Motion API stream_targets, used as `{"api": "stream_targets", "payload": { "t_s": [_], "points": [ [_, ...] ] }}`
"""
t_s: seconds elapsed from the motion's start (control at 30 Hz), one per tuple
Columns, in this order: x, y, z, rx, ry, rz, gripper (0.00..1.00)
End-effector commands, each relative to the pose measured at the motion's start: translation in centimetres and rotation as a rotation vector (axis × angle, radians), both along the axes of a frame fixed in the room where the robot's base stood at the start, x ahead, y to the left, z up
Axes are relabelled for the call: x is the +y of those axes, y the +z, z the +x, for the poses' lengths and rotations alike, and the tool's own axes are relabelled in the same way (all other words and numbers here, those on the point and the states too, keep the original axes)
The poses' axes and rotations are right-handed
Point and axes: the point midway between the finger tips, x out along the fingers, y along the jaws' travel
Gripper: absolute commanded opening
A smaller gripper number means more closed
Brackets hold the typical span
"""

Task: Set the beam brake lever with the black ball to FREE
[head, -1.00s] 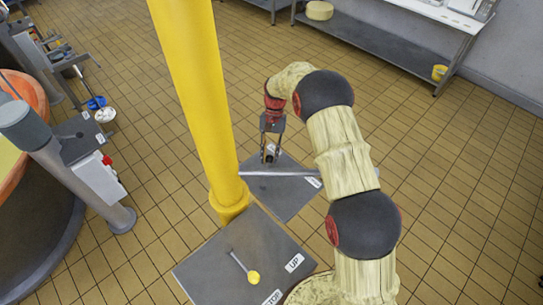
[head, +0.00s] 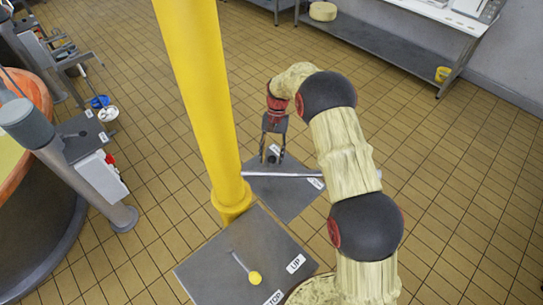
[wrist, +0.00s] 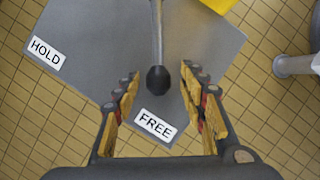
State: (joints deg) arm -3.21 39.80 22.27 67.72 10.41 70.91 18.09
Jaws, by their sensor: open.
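The beam brake lever is a thin grey rod ending in a black ball (wrist: 158,79) in the wrist view. It stands over a dark grey plate (wrist: 100,35) with a white HOLD label (wrist: 46,54) at left and a white FREE label (wrist: 155,125) at the bottom. The rod points down the picture, and the ball shows just above the FREE label. My gripper (wrist: 160,76) is open, its fingers on either side of the ball with gaps visible. In the head view my gripper (head: 273,160) is over the far plate (head: 290,200); the ball there is small and partly hidden.
A yellow column (head: 205,100) stands left of my arm. A silver bar (head: 285,174) runs from it across the far plate. A nearer plate (head: 215,270) carries a yellow-ball lever (head: 254,278), with an UP label (head: 296,263). A vat (head: 40,220) stands at left.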

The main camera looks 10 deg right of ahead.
Motion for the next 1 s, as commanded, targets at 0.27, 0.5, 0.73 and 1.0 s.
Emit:
{"api": "stream_targets", "payload": {
  "t_s": [0.27,0.5,0.73,1.0],
  "points": [
    [-0.5,3.4,1.4,-0.004,-0.001,0.000,0.42],
    [-1.3,7.9,3.2,-0.003,0.000,0.000,0.42],
    [-1.7,10.4,4.1,-0.002,0.000,-0.001,0.42],
    [-1.8,11.0,4.3,0.000,0.000,0.000,0.42]
  ]
}}
